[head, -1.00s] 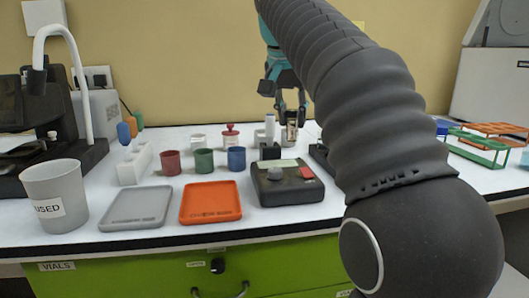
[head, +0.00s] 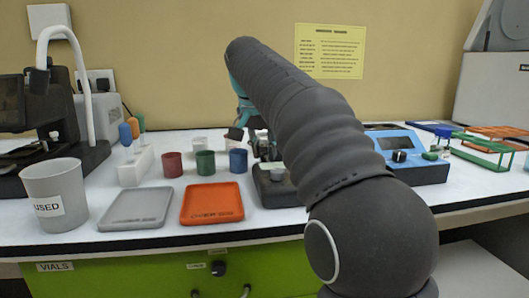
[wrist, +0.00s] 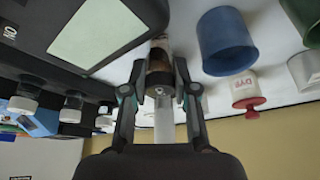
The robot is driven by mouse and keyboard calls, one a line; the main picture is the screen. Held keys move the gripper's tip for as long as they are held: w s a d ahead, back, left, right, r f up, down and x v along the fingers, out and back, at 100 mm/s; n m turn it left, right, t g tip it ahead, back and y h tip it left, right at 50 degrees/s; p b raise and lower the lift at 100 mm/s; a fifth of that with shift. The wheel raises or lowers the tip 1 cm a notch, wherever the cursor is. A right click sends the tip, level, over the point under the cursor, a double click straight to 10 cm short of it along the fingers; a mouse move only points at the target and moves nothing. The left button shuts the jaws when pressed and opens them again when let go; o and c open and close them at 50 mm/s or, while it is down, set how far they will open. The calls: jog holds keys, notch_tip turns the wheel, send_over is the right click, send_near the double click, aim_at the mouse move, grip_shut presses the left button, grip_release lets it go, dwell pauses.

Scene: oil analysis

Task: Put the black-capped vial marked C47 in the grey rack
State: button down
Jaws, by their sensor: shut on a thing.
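My gripper (wrist: 160,68) is shut on a small vial (wrist: 159,79) with brownish contents and a dark band in the wrist view. Its marking is too small to read, so I cannot tell whether it is C47. In the head view my gripper (head: 264,150) is partly hidden by my arm, over the back of the black device (head: 275,190). Several other vials (wrist: 71,104) with dark and pale parts stand at the left of the wrist view. I cannot pick out a grey rack for certain; my arm covers part of the bench.
Red (head: 172,164), green (head: 205,161) and blue (head: 238,160) cups stand left of my gripper. Grey (head: 137,208) and orange (head: 212,203) trays lie in front. A blue instrument (head: 420,172) and green (head: 480,155) and orange (head: 500,132) wire racks are at right.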

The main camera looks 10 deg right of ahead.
jog(key=c, duration=1.2)
grip_release()
jog(key=shift+f, duration=0.1)
